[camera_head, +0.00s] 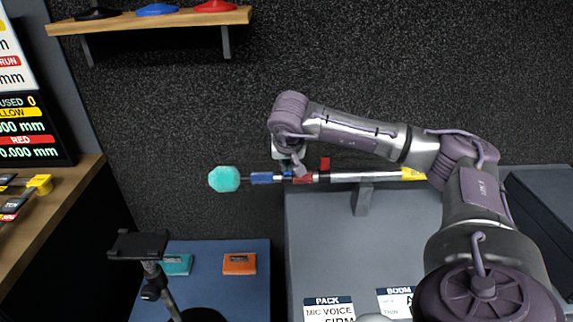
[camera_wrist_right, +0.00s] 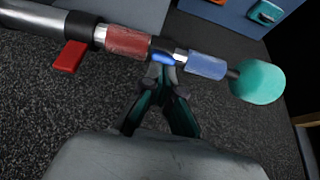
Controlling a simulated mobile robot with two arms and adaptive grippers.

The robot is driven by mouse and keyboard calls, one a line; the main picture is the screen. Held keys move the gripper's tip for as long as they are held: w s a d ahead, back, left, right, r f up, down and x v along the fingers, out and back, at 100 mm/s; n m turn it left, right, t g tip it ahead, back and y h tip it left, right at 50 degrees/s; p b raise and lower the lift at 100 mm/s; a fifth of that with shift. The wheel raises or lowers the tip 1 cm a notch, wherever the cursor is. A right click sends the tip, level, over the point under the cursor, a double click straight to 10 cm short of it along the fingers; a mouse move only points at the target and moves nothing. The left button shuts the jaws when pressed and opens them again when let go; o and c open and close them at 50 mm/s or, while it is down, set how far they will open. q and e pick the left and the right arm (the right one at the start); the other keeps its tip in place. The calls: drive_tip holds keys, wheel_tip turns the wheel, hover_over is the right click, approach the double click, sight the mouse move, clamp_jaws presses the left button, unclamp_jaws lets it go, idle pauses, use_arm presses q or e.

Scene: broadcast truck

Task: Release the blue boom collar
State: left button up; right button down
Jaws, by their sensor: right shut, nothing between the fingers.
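A silver boom pole (camera_head: 345,177) lies level, with a teal foam ball (camera_head: 224,179) at its left end. A blue collar (camera_head: 265,178) sits near the ball, and a red collar (camera_head: 304,177) is to its right. In the right wrist view the blue collar (camera_wrist_right: 207,64) is right of the red one (camera_wrist_right: 128,42), with a small blue lever (camera_wrist_right: 162,57) between them. My right gripper (camera_wrist_right: 161,72) is shut and empty, its fingertips right at this blue lever; I cannot tell whether they touch. The arm partly hides it in the head view. My left gripper is not in view.
A red tab (camera_wrist_right: 69,57) sticks out from the pole. The pole rests on a grey stand (camera_head: 362,200) above a grey case. A shelf (camera_head: 150,21) hangs upper left. A phone-like holder (camera_head: 139,245) stands at front left, near a blue mat (camera_head: 220,300).

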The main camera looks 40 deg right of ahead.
drive_tip(key=shift+s+a+f+t+b, duration=0.3)
drive_tip(key=shift+s+f+b, duration=0.1)
drive_tip(key=shift+f, duration=0.05)
drive_tip(key=shift+r, duration=0.1)
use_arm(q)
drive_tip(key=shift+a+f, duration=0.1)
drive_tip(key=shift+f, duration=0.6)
use_arm(e)
drive_tip(key=shift+w, duration=0.1)
drive_tip(key=shift+w+d+f, duration=0.3)
drive_tip(key=shift+w+d, duration=0.15)
drive_tip(key=shift+w, duration=0.05)
